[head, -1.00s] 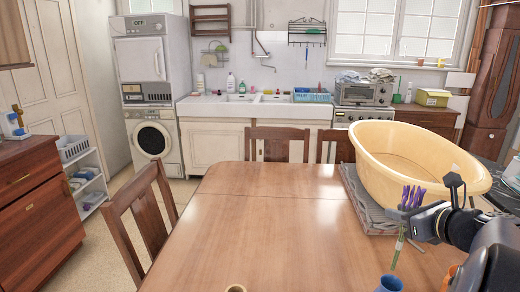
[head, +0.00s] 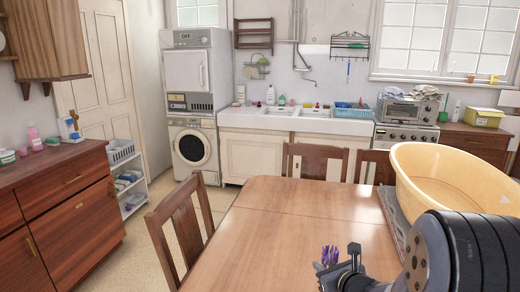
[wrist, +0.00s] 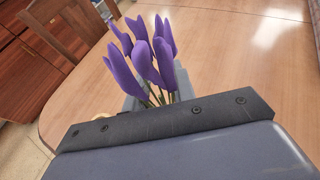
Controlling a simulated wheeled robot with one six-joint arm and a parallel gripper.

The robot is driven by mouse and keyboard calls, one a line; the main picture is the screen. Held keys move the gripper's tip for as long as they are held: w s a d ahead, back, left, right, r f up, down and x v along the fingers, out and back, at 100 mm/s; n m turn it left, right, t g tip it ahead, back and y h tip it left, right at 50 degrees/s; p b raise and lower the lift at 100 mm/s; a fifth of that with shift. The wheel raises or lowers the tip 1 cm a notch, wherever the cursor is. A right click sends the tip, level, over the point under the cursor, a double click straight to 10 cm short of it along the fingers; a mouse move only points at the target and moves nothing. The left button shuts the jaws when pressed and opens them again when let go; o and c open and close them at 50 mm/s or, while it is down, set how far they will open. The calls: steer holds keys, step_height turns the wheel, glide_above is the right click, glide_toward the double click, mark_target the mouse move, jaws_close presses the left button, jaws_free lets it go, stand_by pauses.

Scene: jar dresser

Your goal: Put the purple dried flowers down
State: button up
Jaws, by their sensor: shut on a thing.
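The purple dried flowers (head: 329,256) are a small bunch of purple heads at the bottom of the head view. They show larger in the wrist view (wrist: 145,60), with thin green stems running down into my gripper (wrist: 155,95). My gripper is shut on the stems, with the heads sticking out beyond the jaws. In the head view the gripper (head: 342,277) is low over the near part of the wooden table (head: 270,225). The lower stems are hidden.
A large yellow basin (head: 455,180) stands on the table's right side. A wooden chair (head: 180,230) is at the table's left edge. A red-brown dresser (head: 65,215) stands left, with a pink bottle (head: 34,138) and other small items. Floor shows between dresser and chair.

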steer(key=shift+s+a+f, duration=0.2)
steer(key=shift+a+f, duration=0.35)
steer(key=shift+a, duration=0.05)
steer(key=shift+s+a+f, duration=0.15)
steer(key=shift+a+f, duration=0.4)
steer(key=shift+a, duration=0.05)
steer(key=shift+r, duration=0.1)
